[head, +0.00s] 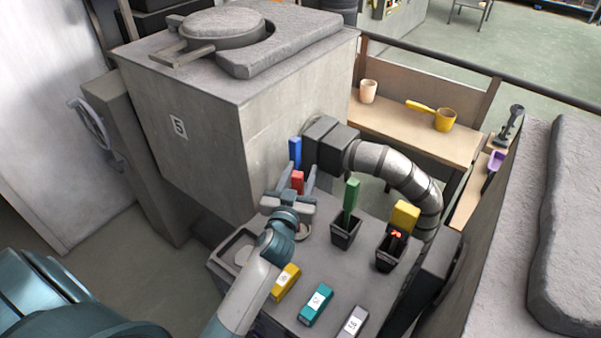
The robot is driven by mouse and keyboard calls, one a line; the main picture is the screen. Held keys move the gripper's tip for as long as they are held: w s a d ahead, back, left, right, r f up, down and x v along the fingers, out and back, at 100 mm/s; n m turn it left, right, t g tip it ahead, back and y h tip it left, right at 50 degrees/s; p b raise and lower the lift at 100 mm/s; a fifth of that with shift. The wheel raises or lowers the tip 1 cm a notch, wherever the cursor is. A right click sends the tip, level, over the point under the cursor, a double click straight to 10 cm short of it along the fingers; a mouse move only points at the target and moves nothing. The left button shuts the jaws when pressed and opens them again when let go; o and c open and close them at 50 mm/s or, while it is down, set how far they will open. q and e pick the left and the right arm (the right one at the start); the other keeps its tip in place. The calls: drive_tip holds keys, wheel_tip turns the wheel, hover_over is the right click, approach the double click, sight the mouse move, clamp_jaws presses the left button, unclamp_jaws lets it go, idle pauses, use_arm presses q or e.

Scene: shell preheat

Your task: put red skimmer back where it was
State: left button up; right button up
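A red block-like handle (297,182), which I take for the red skimmer's, shows upright between the fingers of my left gripper (292,180). The gripper is over the back left part of the grey bench, close to the furnace wall. Its wrist hides the lower part of the red piece. I cannot tell whether the fingers press on it or stand apart from it. A blue handle (295,152) stands just behind it. A green handle (352,194) rises from a black holder (346,233). My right gripper is not in view.
Yellow (285,282), teal (316,305) and grey (353,322) labelled blocks lie along the bench front. A shallow tray (226,252) is at its left. The furnace (185,155) and a metal duct (395,172) bound the back. A yellow ladle (444,119) lies on a wooden shelf.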

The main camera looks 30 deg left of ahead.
use_arm(q)
drive_tip(key=shift+r, duration=0.15)
drive_tip(key=shift+s+d, duration=0.1)
drive_tip(key=shift+s, duration=0.25)
drive_tip(key=b+v, duration=0.3)
drive_tip(key=v, duration=0.8)
drive_tip(key=shift+s, duration=0.1)
drive_tip(key=shift+s, duration=0.1)
idle(0.4)
